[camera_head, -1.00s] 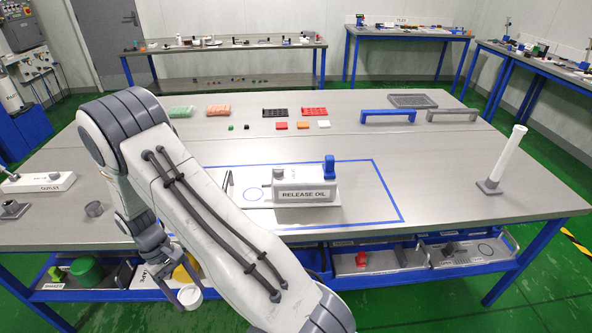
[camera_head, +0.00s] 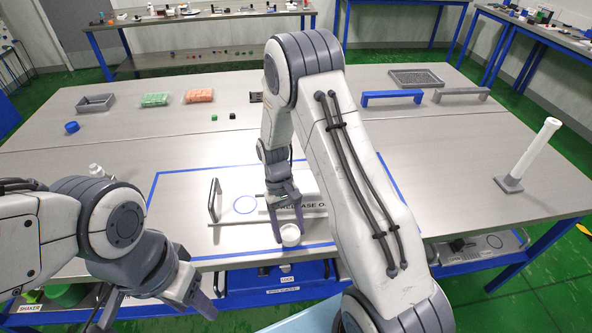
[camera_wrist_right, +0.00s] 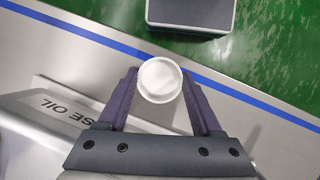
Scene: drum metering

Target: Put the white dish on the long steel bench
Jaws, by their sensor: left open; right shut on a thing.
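The white dish (camera_head: 290,235) is a small round cup near the front edge of the long steel bench (camera_head: 400,160). My right gripper (camera_head: 287,222) points down and is shut on it. In the right wrist view, the dish (camera_wrist_right: 160,80) sits between the fingertips (camera_wrist_right: 160,98), over the blue tape line; I cannot tell whether it touches the bench. My left gripper (camera_head: 155,316) is open and empty at the lower left, in front of the bench.
The release oil block (camera_head: 312,205) is just behind the dish, partly hidden by my right arm. A post (camera_head: 532,155) rises at the right. A shelf with a blue bin (camera_head: 300,275) is below the bench edge.

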